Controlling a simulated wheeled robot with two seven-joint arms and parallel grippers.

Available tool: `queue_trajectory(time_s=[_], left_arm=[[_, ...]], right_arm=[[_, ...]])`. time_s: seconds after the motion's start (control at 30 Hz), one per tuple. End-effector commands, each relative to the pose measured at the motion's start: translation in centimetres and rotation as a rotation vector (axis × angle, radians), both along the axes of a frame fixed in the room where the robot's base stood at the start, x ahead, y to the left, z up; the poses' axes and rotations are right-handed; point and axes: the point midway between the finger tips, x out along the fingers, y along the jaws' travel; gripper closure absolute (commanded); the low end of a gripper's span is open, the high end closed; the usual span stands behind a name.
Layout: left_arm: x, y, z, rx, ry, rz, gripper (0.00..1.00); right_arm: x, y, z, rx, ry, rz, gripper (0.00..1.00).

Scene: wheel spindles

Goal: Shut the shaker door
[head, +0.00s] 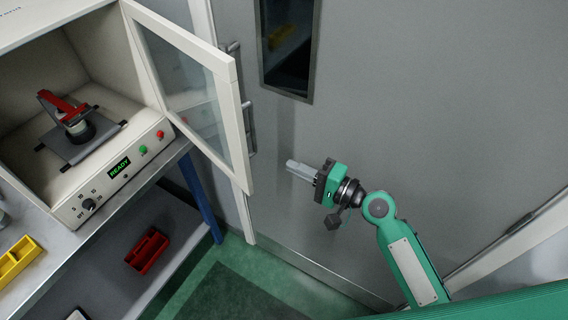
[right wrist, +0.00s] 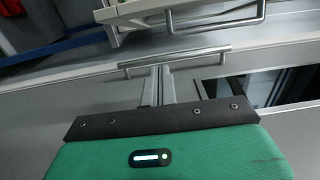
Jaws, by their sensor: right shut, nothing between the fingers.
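The shaker (head: 110,185) is a white box at the left in the head view, with its front open. Its white-framed shaker door (head: 240,120) has a glass pane and stands swung wide open to the right. A bar handle (head: 252,130) shows at the door's outer edge. My right gripper (head: 291,165) is shut and empty, to the right of the door and apart from it, pointing left. In the right wrist view its fingers (right wrist: 160,85) are together, with a white frame and bar handle (right wrist: 215,20) beyond. My left gripper is not in view.
A clamp with a red lever (head: 65,108) sits inside the shaker. A grey room door (head: 400,110) with a dark window stands behind my right arm. A red bin (head: 147,250) lies on the lower shelf, and a yellow bin (head: 18,260) is at the left.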

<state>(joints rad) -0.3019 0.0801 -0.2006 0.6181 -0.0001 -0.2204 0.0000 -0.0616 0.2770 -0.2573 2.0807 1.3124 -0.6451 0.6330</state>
Motion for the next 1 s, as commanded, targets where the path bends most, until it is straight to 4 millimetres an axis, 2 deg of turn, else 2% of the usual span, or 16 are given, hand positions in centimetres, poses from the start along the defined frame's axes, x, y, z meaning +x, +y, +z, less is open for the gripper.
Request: queue_trajectory(time_s=[0.03,0.4,0.7,1.0], left_arm=[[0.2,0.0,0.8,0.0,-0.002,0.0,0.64],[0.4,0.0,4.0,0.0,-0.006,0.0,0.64],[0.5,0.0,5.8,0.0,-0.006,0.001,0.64],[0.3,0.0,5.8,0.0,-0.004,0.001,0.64]], right_arm=[[0.6,0.8,0.5,0.004,0.0,0.001,1.0],[5.3,7.1,0.5,0.001,0.001,0.0,1.0],[2.9,9.6,0.1,-0.002,0.001,0.0,1.0],[2.6,9.9,-0.1,-0.003,0.0,-0.001,1.0]])
